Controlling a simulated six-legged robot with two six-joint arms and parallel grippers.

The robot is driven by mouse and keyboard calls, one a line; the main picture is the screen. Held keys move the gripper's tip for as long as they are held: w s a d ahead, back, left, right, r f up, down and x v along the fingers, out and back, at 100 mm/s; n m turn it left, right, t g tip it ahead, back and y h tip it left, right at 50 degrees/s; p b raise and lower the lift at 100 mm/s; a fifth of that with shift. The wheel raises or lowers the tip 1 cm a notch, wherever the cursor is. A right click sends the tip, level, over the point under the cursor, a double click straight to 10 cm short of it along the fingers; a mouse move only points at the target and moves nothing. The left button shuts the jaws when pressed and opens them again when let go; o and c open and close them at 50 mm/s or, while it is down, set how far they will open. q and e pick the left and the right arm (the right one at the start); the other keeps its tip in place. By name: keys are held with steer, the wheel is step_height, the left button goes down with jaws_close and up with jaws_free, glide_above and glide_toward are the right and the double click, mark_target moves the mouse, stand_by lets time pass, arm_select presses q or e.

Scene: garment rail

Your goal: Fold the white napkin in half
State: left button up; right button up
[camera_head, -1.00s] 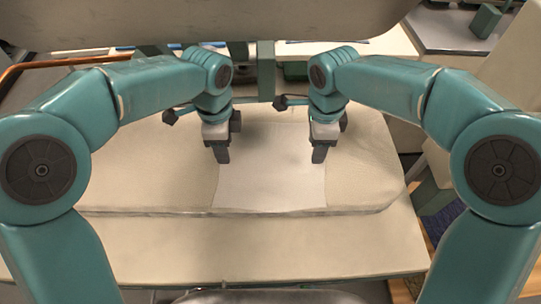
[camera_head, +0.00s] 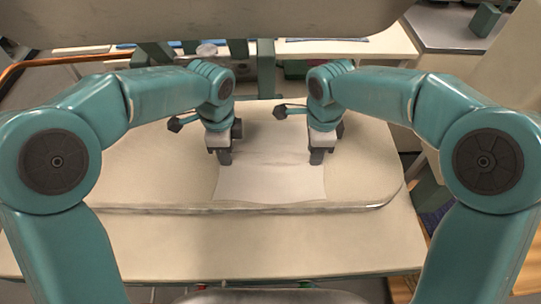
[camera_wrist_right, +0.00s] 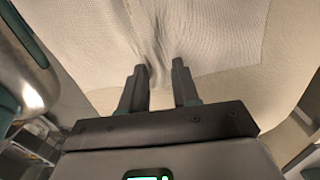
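The white napkin (camera_head: 268,184) lies on the pale padded board, its near edge along the board's front rim. Faint creases run across it between my grippers. My left gripper (camera_head: 224,158) points down at its left side; the head view does not show whether its fingers are apart. My right gripper (camera_head: 316,157) points down at its right side. In the right wrist view, the right gripper's fingers (camera_wrist_right: 160,72) stand apart with cloth showing between them. A puckered ridge of the napkin (camera_wrist_right: 152,40) runs up from the fingertips. Contact with the cloth is unclear.
The padded board (camera_head: 150,175) has rounded corners and lies on a pale table (camera_head: 270,245). Bare board lies on both sides of the napkin. A copper-coloured rail (camera_head: 50,64) is at the far left. Another table (camera_head: 345,48) stands behind.

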arm_select(q)
steer(key=shift+f, duration=0.1)
jaws_close()
arm_select(e)
steer(key=shift+s, duration=0.1)
jaws_close()
steer(key=shift+f, duration=0.1)
steer(key=shift+r, duration=0.2)
